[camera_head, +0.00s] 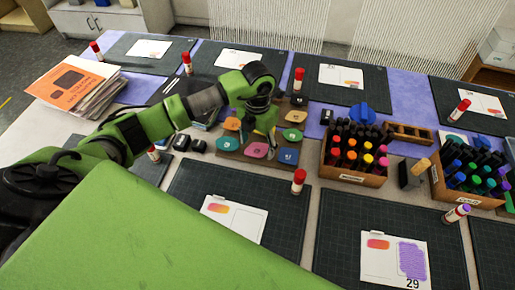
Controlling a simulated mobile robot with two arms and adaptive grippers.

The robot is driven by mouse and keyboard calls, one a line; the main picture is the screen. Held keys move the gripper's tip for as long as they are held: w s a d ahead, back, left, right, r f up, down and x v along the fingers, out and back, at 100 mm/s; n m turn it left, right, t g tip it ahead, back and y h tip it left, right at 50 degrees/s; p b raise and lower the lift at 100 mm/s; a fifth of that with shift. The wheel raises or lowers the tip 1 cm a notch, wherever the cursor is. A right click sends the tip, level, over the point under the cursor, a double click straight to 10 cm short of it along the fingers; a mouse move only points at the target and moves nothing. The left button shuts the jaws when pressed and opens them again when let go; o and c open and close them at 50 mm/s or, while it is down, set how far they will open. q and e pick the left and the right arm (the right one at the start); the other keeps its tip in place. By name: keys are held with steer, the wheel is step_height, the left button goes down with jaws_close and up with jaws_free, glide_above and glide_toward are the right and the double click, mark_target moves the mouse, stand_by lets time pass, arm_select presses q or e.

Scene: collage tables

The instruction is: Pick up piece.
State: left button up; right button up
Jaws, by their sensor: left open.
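Several flat coloured pieces sit on brown wooden holders near the middle of the table. The gripper hides part of the holders, and I cannot tell whether a fingertip touches a piece. My right gripper is not in view.
A marker box (350,178) stands right of the pieces, with another marker box (470,195) further right. A red-capped glue stick (298,182) stands in front. Dark mats with cards surround them. A stack of magazines (85,88) lies at the left.

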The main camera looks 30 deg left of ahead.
arm_select(q)
steer(key=shift+f, duration=0.25)
stand_by(0.5)
steer(key=c, duration=0.8)
